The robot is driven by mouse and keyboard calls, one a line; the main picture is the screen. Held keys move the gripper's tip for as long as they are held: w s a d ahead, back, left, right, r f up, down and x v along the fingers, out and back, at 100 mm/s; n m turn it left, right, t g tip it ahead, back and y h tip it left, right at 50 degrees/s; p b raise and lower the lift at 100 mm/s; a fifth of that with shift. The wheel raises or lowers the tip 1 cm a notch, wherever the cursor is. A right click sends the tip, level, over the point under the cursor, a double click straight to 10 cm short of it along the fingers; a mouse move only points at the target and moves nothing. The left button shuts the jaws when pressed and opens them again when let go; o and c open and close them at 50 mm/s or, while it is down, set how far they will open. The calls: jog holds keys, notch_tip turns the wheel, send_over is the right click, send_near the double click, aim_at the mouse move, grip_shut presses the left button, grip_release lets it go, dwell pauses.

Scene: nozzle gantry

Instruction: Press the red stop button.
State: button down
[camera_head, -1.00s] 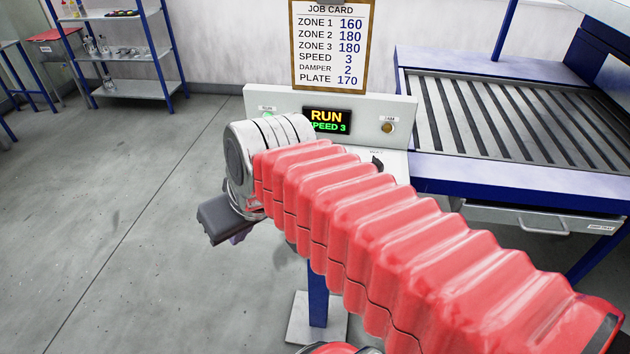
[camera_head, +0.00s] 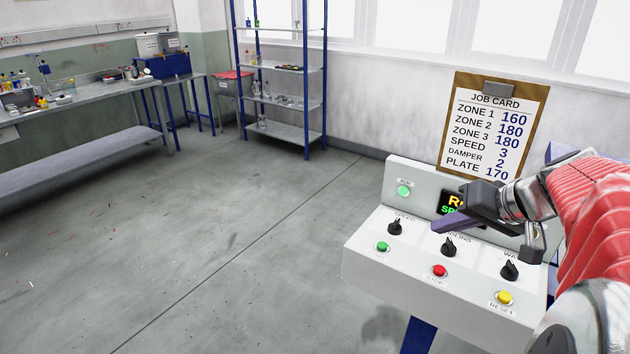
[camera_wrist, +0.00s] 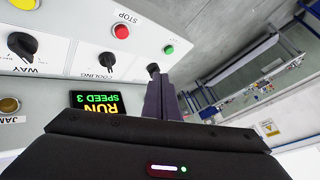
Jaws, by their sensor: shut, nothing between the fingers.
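The red stop button (camera_head: 439,271) is on the front row of a light grey control panel (camera_head: 375,268), labelled STOP. It also shows in the wrist view (camera_wrist: 121,31), unobstructed. My gripper (camera_head: 436,226) is shut and empty, with purple-grey fingers. In the head view its tips appear over the panel, above the red button and in front of the display; they look apart from the button. In the wrist view the fingers (camera_wrist: 160,97) show below and right of the red button, with a black knob just beyond their tips.
A green button (camera_head: 382,246) and a yellow reset button (camera_head: 505,297) flank the red one. Black knobs (camera_head: 448,246) stand behind them. The display (camera_wrist: 97,102) reads RUN, SPEED 3. A job card (camera_head: 490,125) stands behind. Floor left of the panel is clear.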

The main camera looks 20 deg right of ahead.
aim_at(439, 270)
jog(key=d, duration=0.2)
jog(key=shift+s+d+f+m+t, duration=0.1)
jog(key=shift+s+d+m+t, duration=0.2)
jog(key=shift+s+d+m, duration=0.1)
jog(key=shift+f, duration=0.1)
jog(key=shift+f, duration=4.3)
jog(key=shift+f, duration=0.85)
jog(key=shift+r, duration=0.9)
